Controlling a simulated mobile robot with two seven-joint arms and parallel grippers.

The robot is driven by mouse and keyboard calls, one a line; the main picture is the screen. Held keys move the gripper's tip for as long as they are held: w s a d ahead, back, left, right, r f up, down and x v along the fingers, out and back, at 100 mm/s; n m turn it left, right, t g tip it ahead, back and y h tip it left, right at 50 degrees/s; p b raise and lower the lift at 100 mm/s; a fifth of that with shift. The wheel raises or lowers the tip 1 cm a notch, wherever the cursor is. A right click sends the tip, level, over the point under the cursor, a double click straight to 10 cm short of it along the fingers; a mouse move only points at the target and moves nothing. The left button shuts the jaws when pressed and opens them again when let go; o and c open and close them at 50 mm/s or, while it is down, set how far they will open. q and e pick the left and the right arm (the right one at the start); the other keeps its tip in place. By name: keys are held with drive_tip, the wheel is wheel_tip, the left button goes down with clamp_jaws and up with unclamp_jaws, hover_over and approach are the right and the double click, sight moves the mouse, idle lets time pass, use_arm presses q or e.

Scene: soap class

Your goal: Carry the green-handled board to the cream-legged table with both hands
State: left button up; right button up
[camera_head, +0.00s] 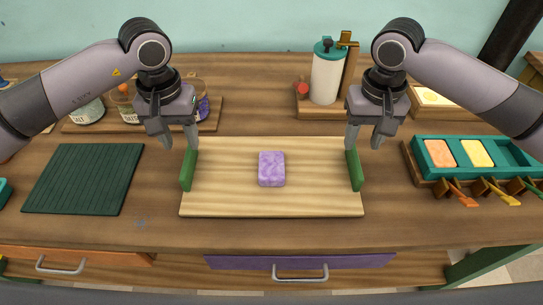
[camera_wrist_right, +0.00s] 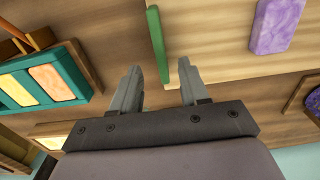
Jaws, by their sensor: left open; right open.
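The wooden board (camera_head: 225,200) lies flat on the workbench in the head view, with a green handle at each end. A purple marbled soap bar (camera_head: 271,169) rests on its middle; it also shows in the right wrist view (camera_wrist_right: 274,24). My left gripper (camera_head: 180,145) is open above the left green handle (camera_head: 188,170). My right gripper (camera_head: 364,145) is open above the right green handle (camera_head: 354,170). In the right wrist view that handle (camera_wrist_right: 158,45) stands just beyond the open fingers (camera_wrist_right: 156,75), apart from them. I cannot make out a cream-legged table.
A dark green ribbed mat (camera_head: 83,178) lies left of the board. Jars (camera_head: 88,110) and a white canister (camera_head: 326,78) stand behind. Drawers (camera_head: 300,262) are below the front edge.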

sight(187, 158)
use_arm(q)
drive_tip(key=shift+s, duration=0.2)
use_arm(e)
drive_tip(key=shift+s, duration=0.2)
use_arm(q)
drive_tip(key=shift+f, duration=0.1)
use_arm(e)
drive_tip(key=shift+f, duration=0.1)
use_arm(q)
drive_tip(key=shift+f, duration=3.5)
use_arm(e)
drive_tip(key=shift+f, duration=3.45)
use_arm(q)
drive_tip(key=shift+c, duration=0.3)
use_arm(e)
drive_tip(key=shift+c, duration=0.3)
use_arm(q)
clamp_jaws()
use_arm(e)
clamp_jaws()
use_arm(q)
drive_tip(key=shift+r, duration=0.1)
